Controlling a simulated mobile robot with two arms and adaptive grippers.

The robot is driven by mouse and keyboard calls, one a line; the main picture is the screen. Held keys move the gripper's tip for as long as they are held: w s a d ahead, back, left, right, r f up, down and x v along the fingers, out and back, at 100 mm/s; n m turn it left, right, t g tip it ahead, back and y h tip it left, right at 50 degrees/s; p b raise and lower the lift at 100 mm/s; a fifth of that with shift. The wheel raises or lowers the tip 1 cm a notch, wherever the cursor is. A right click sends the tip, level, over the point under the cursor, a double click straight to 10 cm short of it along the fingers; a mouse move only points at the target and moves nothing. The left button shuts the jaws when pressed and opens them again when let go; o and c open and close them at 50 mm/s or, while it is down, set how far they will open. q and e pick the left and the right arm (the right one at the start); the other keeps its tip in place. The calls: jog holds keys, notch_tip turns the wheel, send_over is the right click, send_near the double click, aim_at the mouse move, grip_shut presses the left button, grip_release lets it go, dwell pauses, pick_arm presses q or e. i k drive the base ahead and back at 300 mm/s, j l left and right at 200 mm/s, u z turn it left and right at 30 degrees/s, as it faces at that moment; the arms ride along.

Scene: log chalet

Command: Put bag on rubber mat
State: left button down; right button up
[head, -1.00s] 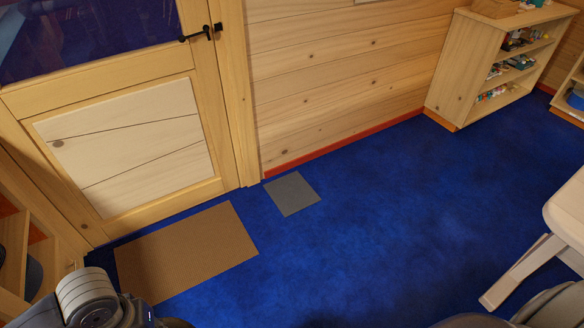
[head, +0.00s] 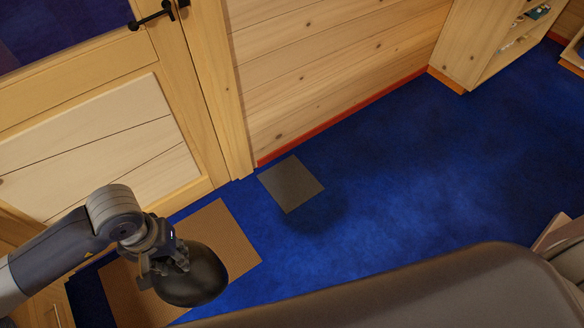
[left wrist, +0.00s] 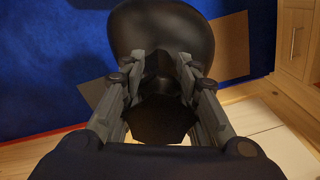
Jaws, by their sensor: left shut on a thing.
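A dark, rounded bag (head: 197,279) hangs from my left gripper (head: 165,265), which is shut on it. The left wrist view shows the bag (left wrist: 160,32) beyond the two fingers of the gripper (left wrist: 161,72). In the head view the bag overlaps the brown mat (head: 225,238) and seems held above the floor. A small grey square mat (head: 292,184), which looks like the rubber mat, lies flat and bare by the wall, up and right of the bag. My right gripper is out of view.
A wooden door (head: 95,145) with a black handle stands at the left, behind the brown mat. A log wall (head: 320,65) with a red skirting runs behind the grey mat. A wooden shelf (head: 475,45) is at the upper right. Blue carpet (head: 430,180) lies open between.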

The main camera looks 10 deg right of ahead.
aim_at(290, 182)
jog(key=i+z, duration=0.2)
jog(key=i, duration=0.25)
jog(key=i+j+z, duration=0.2)
jog(key=i, duration=0.3)
jog(key=z, duration=0.65)
